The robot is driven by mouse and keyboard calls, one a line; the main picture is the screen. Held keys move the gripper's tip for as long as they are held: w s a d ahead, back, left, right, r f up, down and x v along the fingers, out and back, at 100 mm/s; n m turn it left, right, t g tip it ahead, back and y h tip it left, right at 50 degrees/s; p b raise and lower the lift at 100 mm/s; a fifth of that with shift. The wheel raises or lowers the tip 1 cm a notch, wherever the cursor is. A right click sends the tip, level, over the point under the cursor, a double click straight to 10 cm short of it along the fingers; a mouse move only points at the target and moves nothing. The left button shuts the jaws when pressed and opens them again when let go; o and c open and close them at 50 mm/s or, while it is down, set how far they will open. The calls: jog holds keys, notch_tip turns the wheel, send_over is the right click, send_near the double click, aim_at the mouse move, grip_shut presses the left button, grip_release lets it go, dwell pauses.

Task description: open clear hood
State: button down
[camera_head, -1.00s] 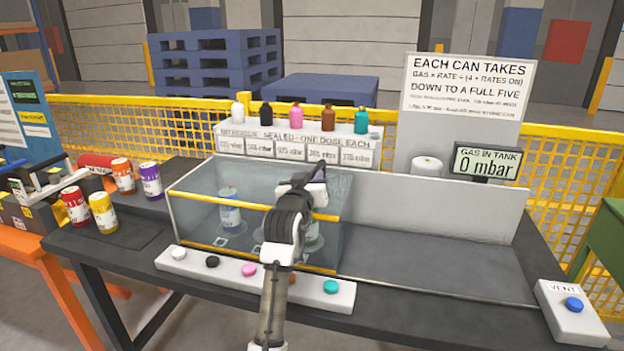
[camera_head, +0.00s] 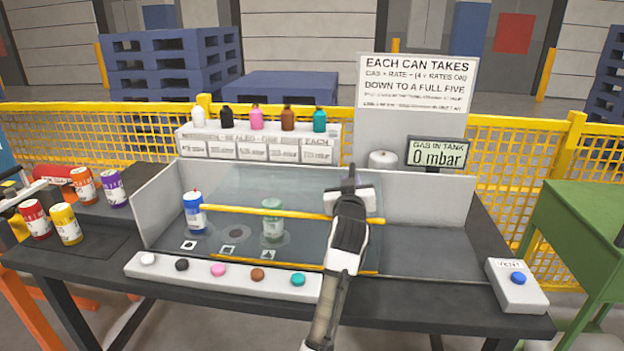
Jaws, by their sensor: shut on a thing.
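The clear hood (camera_head: 290,213) is a see-through box with yellow edge bars on the dark bench. It is shifted to the right, and its right part reaches over the bare bench. My gripper (camera_head: 352,184) is at the hood's right end and is shut on it; my wrist hides the exact grip. A blue-and-white can (camera_head: 193,213) stands at the left, seemingly just outside the hood's left edge. A green-and-white can (camera_head: 272,220) stands behind the clear wall.
A button strip (camera_head: 210,287) with coloured buttons lies along the front. A vent button box (camera_head: 516,290) is at right. The gas display (camera_head: 438,154) reads 0 mbar. Several cans, including a yellow one (camera_head: 66,224), stand at left. Small bottles line a rear shelf (camera_head: 258,146).

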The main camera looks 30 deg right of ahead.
jog(key=s+d+b, duration=0.1)
jog(key=s+d, duration=0.6)
jog(key=d, duration=0.3)
jog(key=s+d+b, duration=0.2)
jog(key=s+d, duration=0.4)
jog(key=d, duration=0.4)
jog(key=shift+s+b, duration=0.3)
jog(key=shift+s, duration=0.05)
jog(key=shift+d, duration=0.1)
jog(key=c, duration=1.4)
grip_release()
jog(key=shift+o, duration=0.2)
jog(key=b+v, duration=0.3)
jog(key=v, duration=1)
jog(key=shift+s+a, duration=0.25)
jog(key=shift+s, duration=0.05)
